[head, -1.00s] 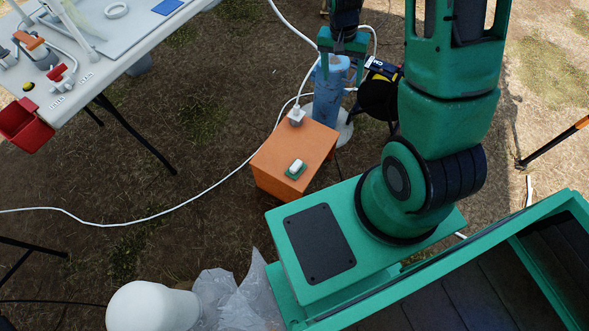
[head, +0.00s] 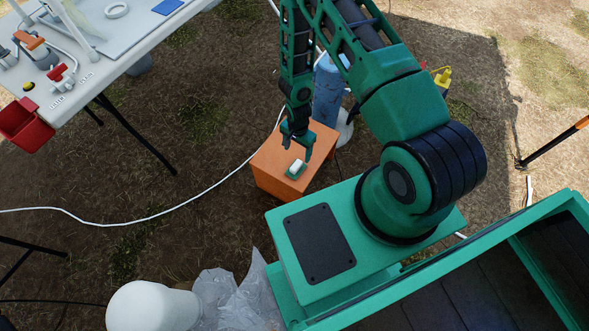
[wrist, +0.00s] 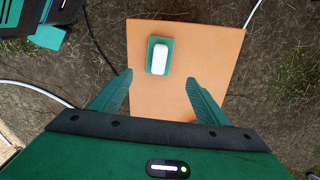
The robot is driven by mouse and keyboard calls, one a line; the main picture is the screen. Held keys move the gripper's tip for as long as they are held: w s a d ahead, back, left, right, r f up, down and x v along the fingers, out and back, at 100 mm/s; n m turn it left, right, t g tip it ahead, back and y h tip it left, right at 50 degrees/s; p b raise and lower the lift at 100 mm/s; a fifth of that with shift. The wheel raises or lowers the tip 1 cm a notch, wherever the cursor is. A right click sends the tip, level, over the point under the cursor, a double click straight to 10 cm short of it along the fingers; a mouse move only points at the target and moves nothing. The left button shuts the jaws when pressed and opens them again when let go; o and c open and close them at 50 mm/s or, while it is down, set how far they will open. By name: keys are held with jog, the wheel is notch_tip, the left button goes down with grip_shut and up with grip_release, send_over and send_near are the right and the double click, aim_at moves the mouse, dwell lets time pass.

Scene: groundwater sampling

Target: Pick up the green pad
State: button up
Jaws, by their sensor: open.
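The green pad (head: 291,174) lies flat on top of an orange box (head: 267,167). A small white rounded object (head: 297,165) sits on the pad and covers much of it. In the wrist view the pad (wrist: 151,46) shows as a green rim around the white object (wrist: 160,59). My gripper (head: 297,152) is above the box, just behind the pad in the head view. In the wrist view my gripper (wrist: 158,88) has its fingers wide apart and empty, with the pad ahead of them, between their lines. The gap in height is hard to tell.
A blue cylinder (head: 327,88) stands behind the box. A white cable (head: 170,208) runs over the ground to the box. A white table (head: 110,60) with a red bin (head: 24,124) is at upper left. Clear plastic (head: 245,298) lies near my base.

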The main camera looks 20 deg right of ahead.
aim_at(297, 164)
jog(key=shift+s+a+f, duration=0.1)
jog(key=shift+s+f, duration=0.1)
jog(key=shift+f, duration=2.55)
jog(key=shift+s+a+f, duration=0.1)
jog(key=shift+s+f, duration=0.05)
jog(key=shift+f, duration=2.6)
jog(key=c, duration=1.1)
